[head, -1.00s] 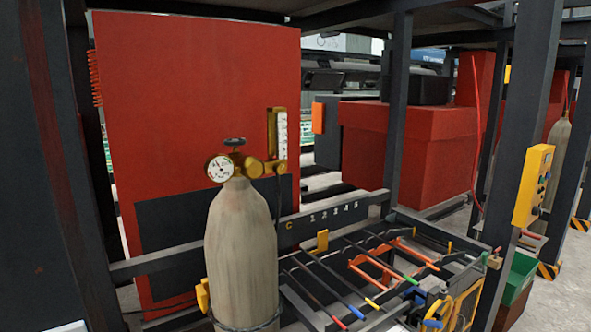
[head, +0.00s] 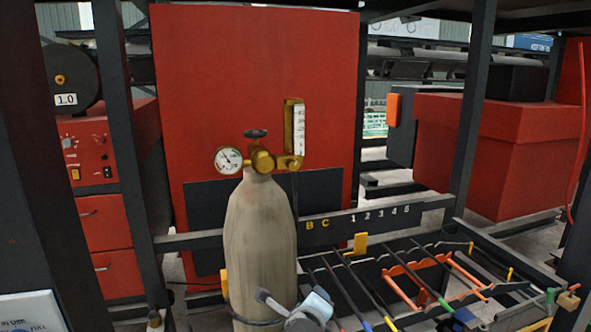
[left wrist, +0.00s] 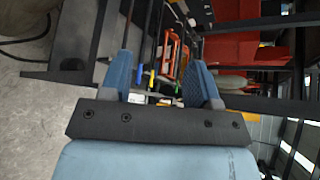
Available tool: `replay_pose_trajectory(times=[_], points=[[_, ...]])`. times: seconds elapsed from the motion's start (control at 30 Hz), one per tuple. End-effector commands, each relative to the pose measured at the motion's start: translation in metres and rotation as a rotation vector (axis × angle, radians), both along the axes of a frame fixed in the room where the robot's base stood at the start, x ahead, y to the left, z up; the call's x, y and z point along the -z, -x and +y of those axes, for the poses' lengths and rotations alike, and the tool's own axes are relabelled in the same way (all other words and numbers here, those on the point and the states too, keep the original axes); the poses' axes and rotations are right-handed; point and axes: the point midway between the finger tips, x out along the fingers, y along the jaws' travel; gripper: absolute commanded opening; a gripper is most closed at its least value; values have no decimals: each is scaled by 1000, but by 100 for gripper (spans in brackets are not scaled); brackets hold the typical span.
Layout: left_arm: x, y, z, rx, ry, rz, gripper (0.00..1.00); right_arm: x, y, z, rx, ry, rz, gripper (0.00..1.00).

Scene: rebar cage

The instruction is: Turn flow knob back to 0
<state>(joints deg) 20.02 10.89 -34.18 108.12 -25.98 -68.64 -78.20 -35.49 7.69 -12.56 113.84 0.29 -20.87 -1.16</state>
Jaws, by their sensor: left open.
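A beige gas cylinder (head: 260,235) stands upright in the head view with a brass regulator (head: 263,162) on top. A round white gauge (head: 228,160) is on its left and a dark handwheel (head: 256,133) above. A flowmeter (head: 298,130) with a white scale stands on the right, with a small brass knob (head: 297,163) at its base. The knob's setting is too small to read. My left gripper (left wrist: 160,78) is open and empty in the left wrist view. A grey-blue gripper part shows in the head view, low in front of the cylinder, well below the knob. My right gripper is not seen.
A red cabinet (head: 330,60) stands behind the cylinder. A dark post (head: 130,150) is at the left and another post (head: 475,110) at the right. A rack of rods with coloured ends (head: 375,280) lies right of the cylinder. A red machine (head: 85,150) stands far left.

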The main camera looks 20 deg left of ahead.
Motion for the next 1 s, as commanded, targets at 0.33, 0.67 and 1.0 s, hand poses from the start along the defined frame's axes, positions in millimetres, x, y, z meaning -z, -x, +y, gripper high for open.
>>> replay_pose_trajectory(times=[0.33, 0.67, 1.0], points=[[-206, -42, 10, -136, -778, -75, 56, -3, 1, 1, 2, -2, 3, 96], [-255, -47, 19, -211, -952, -47, 56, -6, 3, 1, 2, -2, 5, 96], [-256, -103, 54, -211, -950, -46, 56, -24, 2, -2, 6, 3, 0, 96]])
